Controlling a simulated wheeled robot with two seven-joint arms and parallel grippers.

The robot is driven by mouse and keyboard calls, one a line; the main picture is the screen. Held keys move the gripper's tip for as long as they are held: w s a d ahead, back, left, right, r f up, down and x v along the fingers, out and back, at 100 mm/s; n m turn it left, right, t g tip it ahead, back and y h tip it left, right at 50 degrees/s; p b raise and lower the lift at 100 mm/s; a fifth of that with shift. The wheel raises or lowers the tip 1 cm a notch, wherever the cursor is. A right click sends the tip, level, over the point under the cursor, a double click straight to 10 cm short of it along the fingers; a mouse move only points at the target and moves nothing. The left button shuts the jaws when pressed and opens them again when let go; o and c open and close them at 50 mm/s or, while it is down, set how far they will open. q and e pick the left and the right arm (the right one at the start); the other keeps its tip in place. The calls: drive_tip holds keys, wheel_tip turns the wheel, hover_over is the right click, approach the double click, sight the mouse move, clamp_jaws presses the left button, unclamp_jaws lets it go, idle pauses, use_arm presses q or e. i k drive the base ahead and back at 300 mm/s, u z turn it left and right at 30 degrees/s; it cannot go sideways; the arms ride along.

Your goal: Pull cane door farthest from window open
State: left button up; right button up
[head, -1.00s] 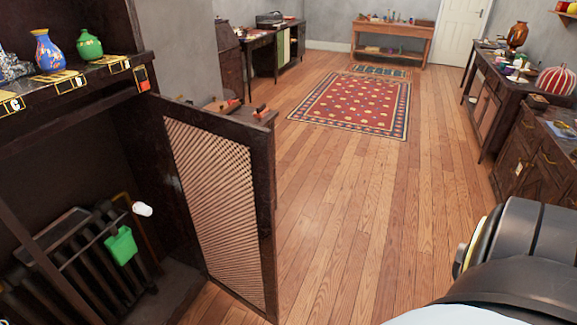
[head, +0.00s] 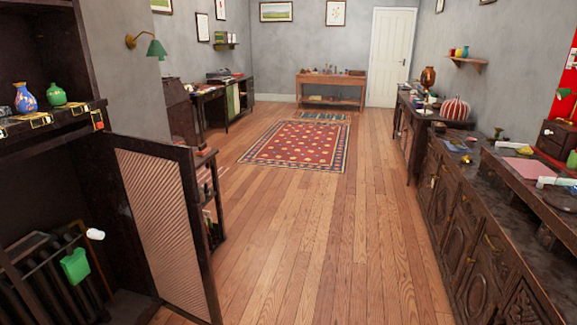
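The cane door (head: 166,222) has a dark wooden frame with a pale woven panel. It stands swung wide open at the left of the head view, hinged on the dark cabinet (head: 52,148). Behind it the cabinet's inside shows a dark ribbed radiator (head: 38,285), a green container (head: 75,266) hung on it and a white valve knob (head: 95,234). No window is in view. Neither of my grippers is in view, and nothing is seen touching the door.
Vases (head: 25,97) stand on the cabinet shelf. A low shelf unit (head: 206,190) stands just beyond the door. Carved dark cabinets (head: 462,215) line the right side. The wooden floor (head: 305,235) between is clear up to the red rug (head: 298,145).

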sight(156, 182)
drive_tip(key=z, duration=0.6)
drive_tip(key=i, duration=0.45)
drive_tip(key=u, duration=0.65)
drive_tip(key=i, duration=1.75)
drive_tip(key=u, duration=1.05)
